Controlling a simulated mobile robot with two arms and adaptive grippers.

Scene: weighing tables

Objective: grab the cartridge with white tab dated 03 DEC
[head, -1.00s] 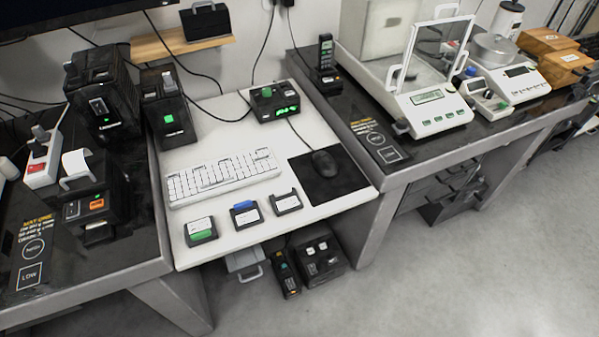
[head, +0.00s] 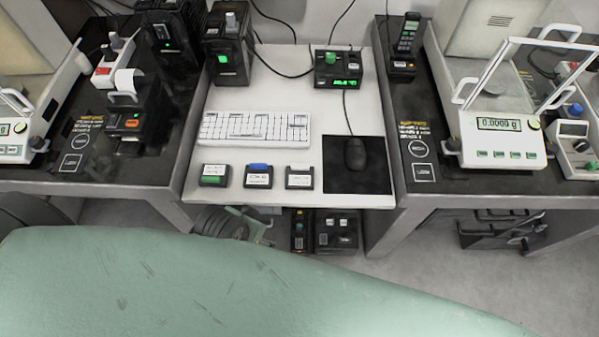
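Three small black cartridges with white labels lie in a row at the front of the white desk (head: 330,185). The right one has a white tab (head: 299,181), the middle one a blue tab (head: 258,180), the left one a green tab (head: 214,174). The label print is too small for me to read a date. The white-tab cartridge lies just left of the black mouse mat (head: 372,178). Neither gripper can be made out in the head view, and nothing covers the cartridges.
A keyboard (head: 254,128) lies behind the cartridges. A black device with green digits (head: 338,70) stands at the back. Dark weighing tables flank the desk; a balance (head: 503,143) stands on the right one. A large pale green surface fills the bottom; I cannot tell whether it is mine.

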